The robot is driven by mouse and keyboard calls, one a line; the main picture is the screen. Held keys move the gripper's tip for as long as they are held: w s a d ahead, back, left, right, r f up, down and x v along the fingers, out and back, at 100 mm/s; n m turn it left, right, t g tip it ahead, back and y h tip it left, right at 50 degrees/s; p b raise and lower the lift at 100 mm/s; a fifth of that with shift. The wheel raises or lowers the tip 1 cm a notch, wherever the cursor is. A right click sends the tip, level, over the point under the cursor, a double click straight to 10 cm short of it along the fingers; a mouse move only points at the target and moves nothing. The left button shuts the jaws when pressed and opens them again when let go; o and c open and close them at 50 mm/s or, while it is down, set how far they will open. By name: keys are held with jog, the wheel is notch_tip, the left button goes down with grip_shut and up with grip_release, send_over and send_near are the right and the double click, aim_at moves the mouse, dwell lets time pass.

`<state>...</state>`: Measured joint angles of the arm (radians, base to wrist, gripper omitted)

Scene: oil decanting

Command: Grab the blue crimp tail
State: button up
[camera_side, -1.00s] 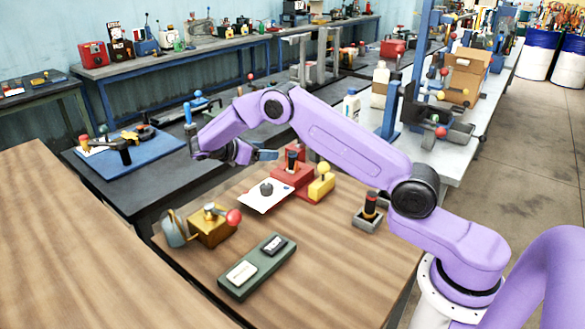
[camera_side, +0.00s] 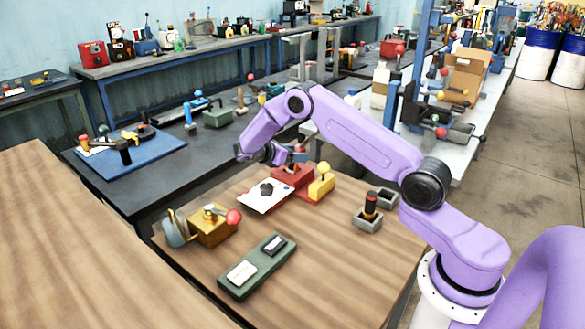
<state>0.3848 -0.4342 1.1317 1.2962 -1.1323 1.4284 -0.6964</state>
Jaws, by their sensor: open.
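My gripper (camera_side: 288,157) is at the end of the purple arm, above or just behind the red fixture (camera_side: 293,178) at the back of the near wooden table. It is open. It is small in the picture and partly overlaps the dark upright part of the fixture, so I cannot tell whether they touch. I cannot make out for certain which thing is the blue crimp tail. A small blue tool (camera_side: 191,127) stands on the dark bench behind, well left of my gripper, with a blue-topped piece near it.
A white plate (camera_side: 254,197) with a dark knob lies before the fixture, beside a yellow block (camera_side: 321,187). A brass device (camera_side: 211,231), a green tray (camera_side: 231,287) and a grey socket with a dark handle (camera_side: 367,222) also stand there. The table's front right is clear.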

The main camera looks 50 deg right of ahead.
jog(key=shift+s+d+f, duration=0.15)
jog(key=shift+d+f, duration=0.1)
jog(key=shift+d, duration=0.35)
grip_shut()
jog(key=shift+r, duration=0.15)
